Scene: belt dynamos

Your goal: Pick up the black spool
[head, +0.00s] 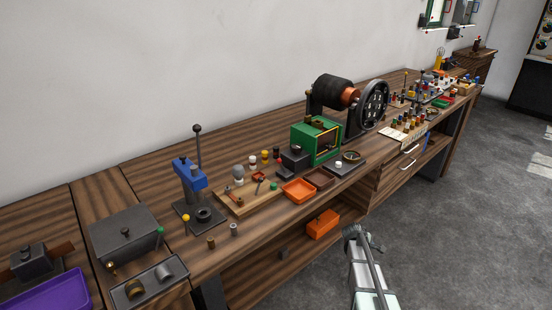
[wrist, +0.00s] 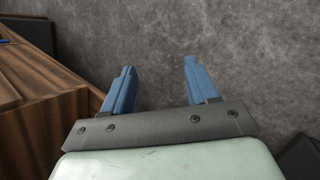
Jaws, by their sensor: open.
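My gripper (wrist: 159,66) is open and empty in the wrist view, its two blue fingers apart with bare grey floor beyond them. In the head view my gripper (head: 358,236) is at the lower middle, in front of the bench and apart from everything on it. I cannot tell for sure which thing is the black spool. Several small spool-like pieces stand on the wooden bench (head: 150,190): a dark brown one (head: 211,243) and a grey one (head: 234,230) near the front edge. A black ring-shaped piece (head: 204,214) lies on the blue press's base.
The blue press (head: 190,175) with its upright lever stands at the left. A green box (head: 316,141) and a large dynamo (head: 350,97) stand mid-bench. An orange tray (head: 298,190) sits near the front edge. Many small parts crowd the right end. The floor in front is clear.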

